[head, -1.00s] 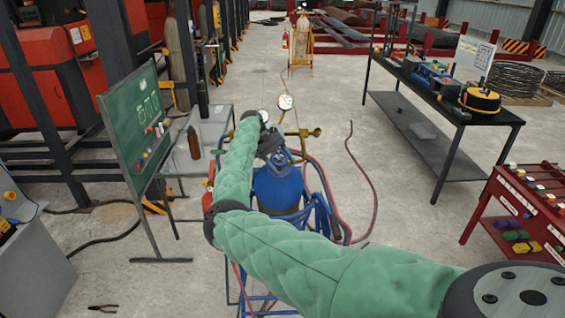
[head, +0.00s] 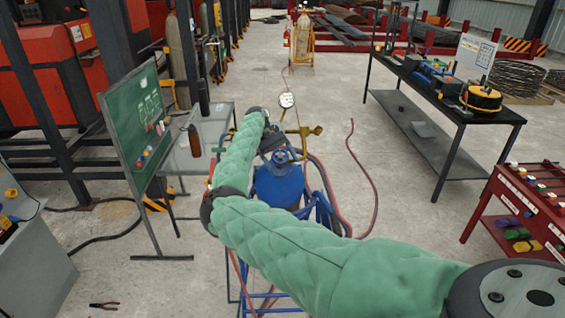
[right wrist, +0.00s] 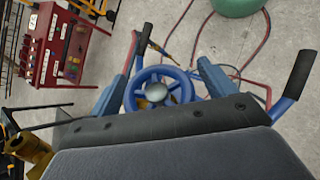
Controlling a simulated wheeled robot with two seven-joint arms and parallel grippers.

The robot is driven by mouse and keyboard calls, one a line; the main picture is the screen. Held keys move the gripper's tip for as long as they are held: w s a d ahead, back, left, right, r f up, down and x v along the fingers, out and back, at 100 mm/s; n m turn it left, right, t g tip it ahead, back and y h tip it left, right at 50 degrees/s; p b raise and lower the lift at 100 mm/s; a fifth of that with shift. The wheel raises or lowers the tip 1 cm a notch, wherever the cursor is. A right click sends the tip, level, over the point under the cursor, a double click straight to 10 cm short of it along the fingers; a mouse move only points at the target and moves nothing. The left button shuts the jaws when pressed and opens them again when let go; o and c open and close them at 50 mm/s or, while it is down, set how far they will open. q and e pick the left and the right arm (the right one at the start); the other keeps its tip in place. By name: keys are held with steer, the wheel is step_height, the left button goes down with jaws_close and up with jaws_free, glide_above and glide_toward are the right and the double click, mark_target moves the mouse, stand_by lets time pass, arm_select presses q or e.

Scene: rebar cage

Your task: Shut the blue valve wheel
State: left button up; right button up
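The blue valve wheel (right wrist: 157,93) shows in the right wrist view as a spoked ring with a pale round hub. In the head view the wheel (head: 281,157) sits on top of the blue gas cylinder (head: 279,186), partly hidden by my right gripper (head: 273,146). In the right wrist view my right gripper (right wrist: 161,84) is open, one blue finger on each side of the wheel, with gaps visible between fingers and rim. Whether the fingertips are level with the wheel cannot be told. My left gripper is in no view.
The cylinder stands in a blue cart frame (head: 325,210) with black handles (right wrist: 297,73). Red hoses (head: 374,190) lie on the floor. A red rack (head: 520,215) stands at right, a chalkboard (head: 135,115) at left.

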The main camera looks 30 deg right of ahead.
mark_target(276, 152)
steer(key=shift+w+r, duration=0.1)
steer(key=shift+r, duration=0.05)
steer(key=b+v, duration=0.2)
steer(key=v, duration=0.3)
steer(key=shift+b+v, duration=0.6)
steer(key=shift+v, duration=0.7)
